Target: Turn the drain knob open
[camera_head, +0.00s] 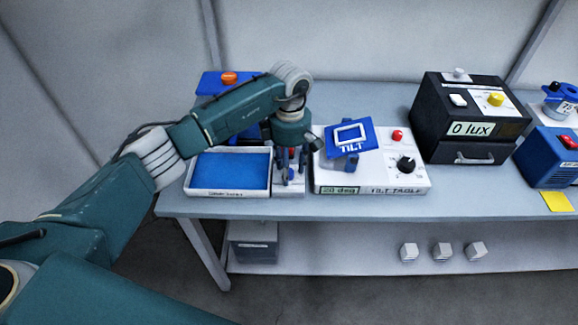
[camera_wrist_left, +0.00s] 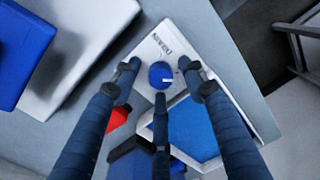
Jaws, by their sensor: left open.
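The drain knob (camera_wrist_left: 158,73) is a round blue knob with a short white mark, on a white panel (camera_wrist_left: 178,45) lettered "DRAIN". In the head view the panel (camera_head: 289,189) lies between the blue tray and the tilt table, and the knob is largely hidden by the fingers. My left gripper (camera_head: 289,170) points down over the panel with its fingers spread. In the left wrist view the gripper (camera_wrist_left: 160,78) is open, with its fingertips around the knob. I cannot tell whether they touch it. My right gripper is not in view.
A white tray (camera_head: 228,193) with a blue inside is on the left. The tilt table (camera_head: 372,180) stands close on the right, its blue plate (camera_head: 350,138) raised near my wrist. An orange-red button (camera_head: 229,78) is behind. A black "0 lux" box (camera_head: 462,118) stands farther right.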

